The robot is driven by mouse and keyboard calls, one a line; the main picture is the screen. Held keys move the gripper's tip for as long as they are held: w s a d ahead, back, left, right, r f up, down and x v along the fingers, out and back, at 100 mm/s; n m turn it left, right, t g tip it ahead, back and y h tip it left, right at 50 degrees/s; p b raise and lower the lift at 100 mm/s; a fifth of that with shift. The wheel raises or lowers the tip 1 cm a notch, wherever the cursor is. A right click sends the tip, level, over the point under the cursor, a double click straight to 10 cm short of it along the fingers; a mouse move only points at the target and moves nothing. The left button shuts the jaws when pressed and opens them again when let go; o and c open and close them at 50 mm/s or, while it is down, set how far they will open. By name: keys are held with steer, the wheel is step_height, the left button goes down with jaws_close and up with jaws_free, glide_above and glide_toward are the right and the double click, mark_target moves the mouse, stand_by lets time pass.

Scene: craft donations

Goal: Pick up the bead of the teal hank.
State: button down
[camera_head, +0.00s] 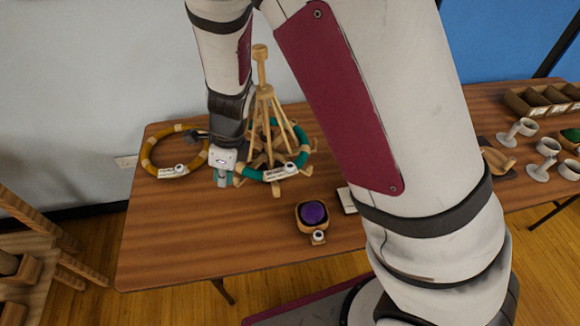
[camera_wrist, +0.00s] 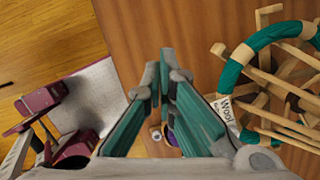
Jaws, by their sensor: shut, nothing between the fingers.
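The teal hank (camera_head: 303,158) lies as a ring around the foot of a wooden stand (camera_head: 262,110) on the table. Its small white bead (camera_head: 289,168) sits on a white label at the ring's front edge. In the wrist view the teal hank (camera_wrist: 262,42) is at the right with its "Wool" label (camera_wrist: 228,114); I cannot make out its bead there. My gripper (camera_head: 222,182) points down, left of the teal hank and apart from its bead. In the wrist view my gripper (camera_wrist: 165,76) is shut and empty.
A yellow hank (camera_head: 150,155) with its own bead (camera_head: 180,168) lies left of my gripper. A wooden bowl (camera_head: 299,222) with a purple ball (camera_head: 313,212) and a bead (camera_head: 318,236) stands in front. The table's front left (camera_head: 180,240) is clear.

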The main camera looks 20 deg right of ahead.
stand_by(0.3)
